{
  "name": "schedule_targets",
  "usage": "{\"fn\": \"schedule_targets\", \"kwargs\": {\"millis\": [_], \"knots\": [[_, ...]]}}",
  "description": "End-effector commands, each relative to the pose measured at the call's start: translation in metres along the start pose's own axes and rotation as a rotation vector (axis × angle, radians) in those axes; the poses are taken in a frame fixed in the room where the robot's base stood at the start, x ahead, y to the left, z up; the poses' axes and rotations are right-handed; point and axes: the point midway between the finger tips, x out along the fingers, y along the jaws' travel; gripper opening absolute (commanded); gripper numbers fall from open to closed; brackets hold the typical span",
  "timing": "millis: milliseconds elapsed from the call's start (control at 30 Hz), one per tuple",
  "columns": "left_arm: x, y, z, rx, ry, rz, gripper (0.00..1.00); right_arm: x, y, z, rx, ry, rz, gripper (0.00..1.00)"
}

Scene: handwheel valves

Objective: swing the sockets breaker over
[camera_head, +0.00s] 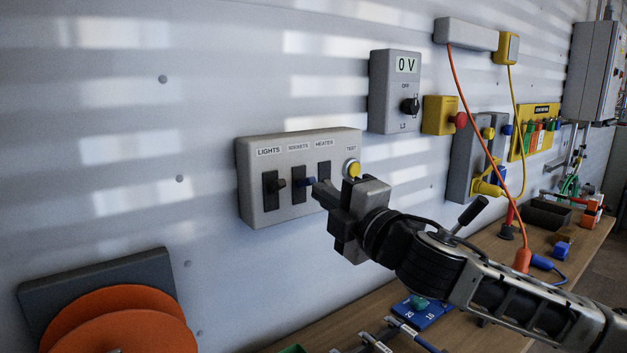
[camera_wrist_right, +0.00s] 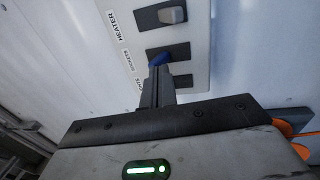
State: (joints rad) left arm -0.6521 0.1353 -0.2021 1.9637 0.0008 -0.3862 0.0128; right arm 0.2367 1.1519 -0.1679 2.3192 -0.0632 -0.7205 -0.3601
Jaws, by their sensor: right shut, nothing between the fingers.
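The grey breaker box (camera_head: 292,148) hangs on the wall, with switches labelled LIGHTS, SOCKETS and HEATER. The sockets breaker (camera_head: 299,192) is the middle one, a black plate with a blue lever; the lever also shows in the right wrist view (camera_wrist_right: 160,59). My right gripper (camera_head: 320,190) is shut and empty, its fingertips at the blue lever. In the wrist view the fingertips (camera_wrist_right: 157,74) overlap the lever's near side; I cannot tell whether they touch it. My gripper partly hides the heater switch (camera_head: 324,168) in the head view. My left gripper is not in view.
The lights switch (camera_head: 271,190) with a dark lever sits left of the sockets breaker. A yellow test button (camera_head: 352,168) is close above my right gripper. A voltage box (camera_head: 395,90) is higher up. An orange reel (camera_head: 120,325) is at lower left. Bare wall lies left of the box.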

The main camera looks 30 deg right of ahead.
Motion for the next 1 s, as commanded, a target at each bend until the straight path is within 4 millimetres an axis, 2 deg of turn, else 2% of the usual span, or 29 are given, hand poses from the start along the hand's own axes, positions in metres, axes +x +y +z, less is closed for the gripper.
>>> {"fn": "schedule_targets", "kwargs": {"millis": [1000], "knots": [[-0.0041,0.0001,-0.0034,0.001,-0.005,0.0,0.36,0.0048,0.0085,0.0002,0.001,-0.001,-0.001,0.0]]}}
